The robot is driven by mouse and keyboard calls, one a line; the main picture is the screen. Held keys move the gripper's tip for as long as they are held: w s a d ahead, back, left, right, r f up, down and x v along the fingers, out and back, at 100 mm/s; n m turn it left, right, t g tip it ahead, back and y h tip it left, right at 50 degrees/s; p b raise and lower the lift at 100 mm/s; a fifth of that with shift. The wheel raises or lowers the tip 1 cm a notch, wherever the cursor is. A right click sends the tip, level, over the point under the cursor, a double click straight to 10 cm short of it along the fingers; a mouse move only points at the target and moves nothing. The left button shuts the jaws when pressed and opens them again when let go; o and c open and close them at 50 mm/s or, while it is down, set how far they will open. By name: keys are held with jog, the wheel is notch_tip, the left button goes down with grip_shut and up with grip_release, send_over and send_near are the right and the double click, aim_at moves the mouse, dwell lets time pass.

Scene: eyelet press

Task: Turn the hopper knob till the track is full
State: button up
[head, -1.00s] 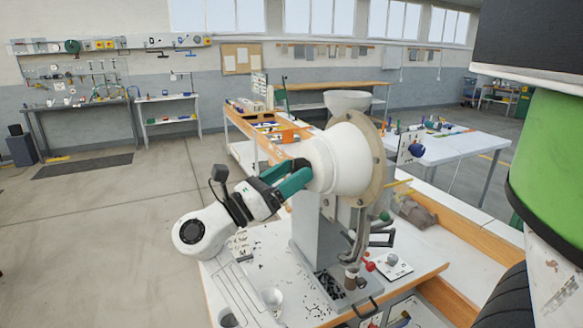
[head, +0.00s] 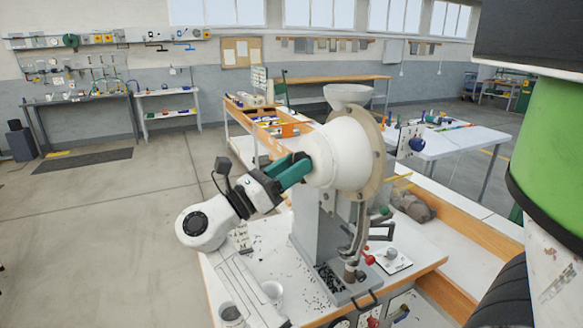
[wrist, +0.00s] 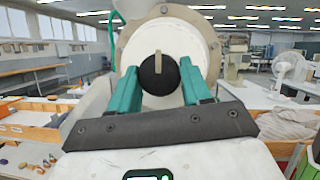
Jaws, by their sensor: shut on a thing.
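The hopper (head: 347,150) is a white drum with a tan ring flange, mounted on a grey press column (head: 308,225). My gripper (head: 300,168), with green fingers, reaches the drum's left end in the head view. In the wrist view, the round black hopper knob (wrist: 159,74) sits at the centre of the drum's pale face (wrist: 185,42). My gripper also shows there, one finger on each side of the knob, shut on it. The track (head: 358,232) seems to be the curved metal rail running down from the flange; its fill is too small to tell.
A white funnel (head: 348,95) stands above the drum. On the white bench (head: 258,250) are small dark scattered pieces, a white cup (head: 271,290) and a red-knobbed lever (head: 369,259). Open floor (head: 100,230) lies to the left.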

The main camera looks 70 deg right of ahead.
jog(key=shift+w+m, duration=0.1)
jog(key=shift+m, duration=0.3)
